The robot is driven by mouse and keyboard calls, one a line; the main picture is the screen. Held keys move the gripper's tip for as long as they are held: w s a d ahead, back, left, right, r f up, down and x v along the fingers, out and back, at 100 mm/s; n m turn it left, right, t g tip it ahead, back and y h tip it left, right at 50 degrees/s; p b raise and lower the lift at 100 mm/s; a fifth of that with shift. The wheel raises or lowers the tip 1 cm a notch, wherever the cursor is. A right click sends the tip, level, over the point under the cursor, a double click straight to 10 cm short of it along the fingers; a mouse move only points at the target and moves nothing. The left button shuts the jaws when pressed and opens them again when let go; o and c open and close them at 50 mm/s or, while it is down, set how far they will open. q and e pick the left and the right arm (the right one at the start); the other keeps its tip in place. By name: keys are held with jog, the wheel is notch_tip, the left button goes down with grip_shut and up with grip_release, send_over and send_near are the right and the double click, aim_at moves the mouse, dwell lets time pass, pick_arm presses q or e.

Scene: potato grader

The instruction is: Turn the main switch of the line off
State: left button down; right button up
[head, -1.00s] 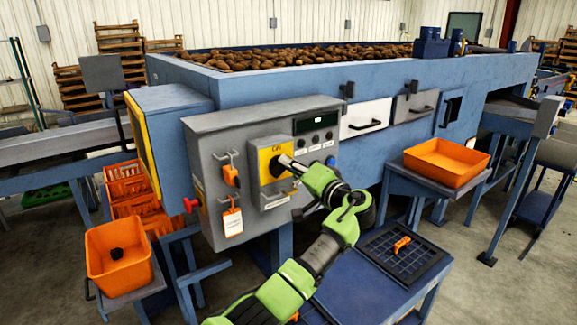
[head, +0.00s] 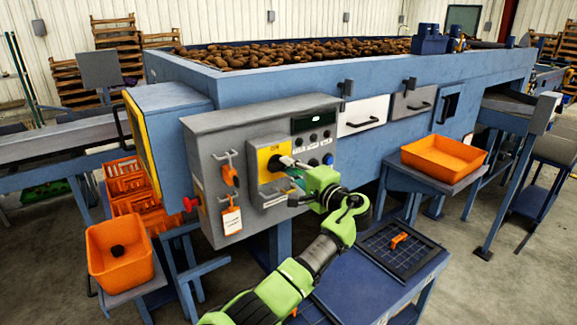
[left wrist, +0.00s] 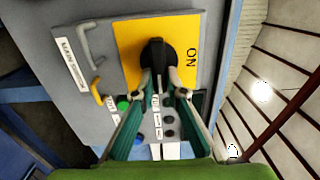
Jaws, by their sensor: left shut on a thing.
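The main switch is a black rotary knob (left wrist: 156,58) on a yellow plate (left wrist: 129,40) marked ON. A label beginning MAIN (left wrist: 69,64) is beside it on the panel. In the head view, the yellow plate (head: 264,153) is on the grey control box (head: 210,140), and the knob (head: 275,163) is partly hidden by my fingers. My left gripper (head: 288,166) reaches it from the right. In the left wrist view, my left gripper (left wrist: 160,78) has its two fingertips on either side of the knob, shut on it. My right gripper is out of view.
An orange padlock (head: 230,175) and a tag (head: 232,220) hang on hooks left of the switch. A red knob (head: 190,204) sticks out at the box's left side. Buttons (head: 313,137) are close on the right. A blue table (head: 375,290) stands below my arm.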

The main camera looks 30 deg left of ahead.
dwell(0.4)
pick_arm(q)
jog(key=c, duration=2)
grip_release()
jog(key=shift+w+d, duration=0.1)
jog(key=shift+c, duration=0.2)
jog(key=v, duration=1.2)
jog(key=shift+f, duration=0.15)
